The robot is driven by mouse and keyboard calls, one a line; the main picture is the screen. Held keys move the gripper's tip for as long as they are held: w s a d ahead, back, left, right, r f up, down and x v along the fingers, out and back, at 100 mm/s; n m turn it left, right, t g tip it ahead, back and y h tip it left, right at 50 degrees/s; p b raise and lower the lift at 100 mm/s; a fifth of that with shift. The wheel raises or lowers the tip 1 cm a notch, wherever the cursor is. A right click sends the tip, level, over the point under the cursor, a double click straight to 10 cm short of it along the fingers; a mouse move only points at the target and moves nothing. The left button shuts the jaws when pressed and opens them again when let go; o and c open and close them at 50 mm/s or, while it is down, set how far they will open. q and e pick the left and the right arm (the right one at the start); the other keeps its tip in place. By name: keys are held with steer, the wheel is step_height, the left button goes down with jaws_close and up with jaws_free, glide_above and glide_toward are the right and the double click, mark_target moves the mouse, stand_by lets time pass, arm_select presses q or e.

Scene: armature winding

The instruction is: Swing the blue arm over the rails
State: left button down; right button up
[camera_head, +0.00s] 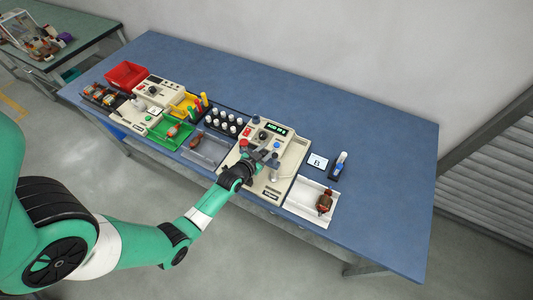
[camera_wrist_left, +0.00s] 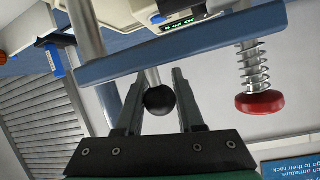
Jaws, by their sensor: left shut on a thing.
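The blue arm (camera_wrist_left: 205,45) is a flat bar that crosses the left wrist view at a slight tilt. A short rod with a black ball knob (camera_wrist_left: 160,100) hangs from it, between the fingers of my left gripper (camera_wrist_left: 158,78). The gripper is shut on this knob. A red knob with a spring (camera_wrist_left: 258,102) is fitted on the bar's right part. In the head view my left gripper (camera_head: 258,162) is at the cream machine (camera_head: 285,180) and partly hides the blue arm. The rails cannot be made out clearly. My right gripper is not in view.
A white tray (camera_head: 299,207) with a copper-brown armature (camera_head: 324,203) is right of the machine. A card marked B (camera_head: 317,162) stands behind it. A rack of white-topped pieces (camera_head: 222,128), bins and another machine (camera_head: 160,92) crowd the left. The blue table's right end is clear.

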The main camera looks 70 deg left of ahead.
arm_select(q)
steer(key=c, duration=0.8)
jaws_free()
steer(key=p+v, duration=0.2)
steer(key=v, duration=0.9)
steer(key=shift+s+d+r, duration=0.1)
steer(key=shift+s+d, duration=0.1)
steer(key=shift+s, duration=0.05)
